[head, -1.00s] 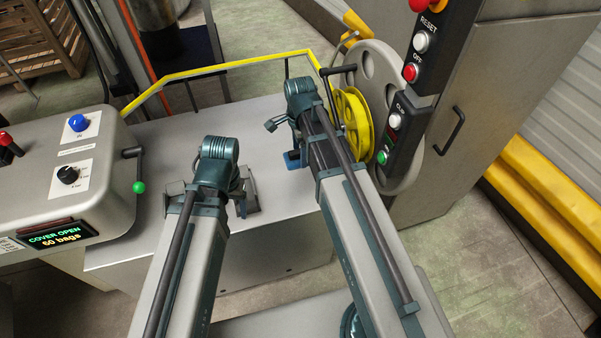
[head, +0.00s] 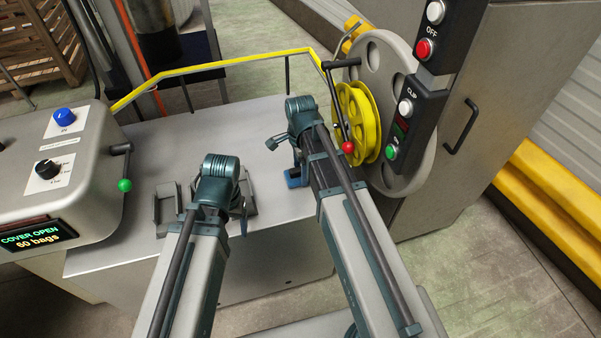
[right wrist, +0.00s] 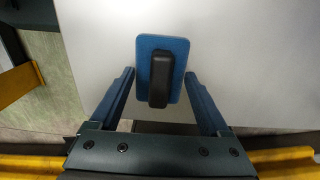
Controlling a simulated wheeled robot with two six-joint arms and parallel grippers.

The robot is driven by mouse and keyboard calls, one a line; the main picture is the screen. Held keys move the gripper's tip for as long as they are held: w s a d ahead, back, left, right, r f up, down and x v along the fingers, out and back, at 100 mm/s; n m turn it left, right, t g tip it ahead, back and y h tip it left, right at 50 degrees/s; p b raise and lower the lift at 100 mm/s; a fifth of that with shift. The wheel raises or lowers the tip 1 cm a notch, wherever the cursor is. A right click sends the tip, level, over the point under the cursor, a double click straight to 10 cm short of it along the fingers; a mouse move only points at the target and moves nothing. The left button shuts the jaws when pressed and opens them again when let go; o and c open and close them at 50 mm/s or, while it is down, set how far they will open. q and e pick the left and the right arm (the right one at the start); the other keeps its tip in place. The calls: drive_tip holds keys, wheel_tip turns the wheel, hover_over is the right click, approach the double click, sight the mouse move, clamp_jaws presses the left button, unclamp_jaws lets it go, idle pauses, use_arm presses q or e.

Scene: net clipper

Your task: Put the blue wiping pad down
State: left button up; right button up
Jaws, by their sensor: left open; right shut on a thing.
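The blue wiping pad (head: 296,178) is partly hidden behind my right arm, at the surface of the grey machine top. The right wrist view shows its blue plate (right wrist: 145,55) and black handle (right wrist: 160,78) between the fingers. My right gripper (right wrist: 160,82) is shut on the pad, which also shows at the end of that gripper (head: 297,164) in the head view. I cannot tell whether the pad touches the surface. My left gripper (head: 220,190) is open over the machine top, its fingers mostly hidden by its wrist.
The machine top (head: 270,240) is clear around the pad. Grey brackets (head: 166,209) stand by my left gripper. At the right are a yellow reel (head: 365,128), a red-knobbed lever (head: 347,146) and a button panel (head: 410,110). A yellow rail (head: 230,65) runs behind; a control box (head: 60,170) stands left.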

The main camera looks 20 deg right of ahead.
use_arm(q)
drive_tip(key=shift+r, duration=0.1)
drive_tip(key=shift+f, duration=0.2)
use_arm(e)
drive_tip(key=shift+f, duration=0.1)
drive_tip(key=o, duration=1.3)
use_arm(q)
drive_tip(key=shift+r, duration=0.2)
wheel_tip(320, 180, up, 12)
drive_tip(key=p, duration=1.2)
use_arm(e)
wheel_tip(320, 180, up, 12)
drive_tip(key=shift+r, duration=0.25)
drive_tip(key=shift+f, duration=0.15)
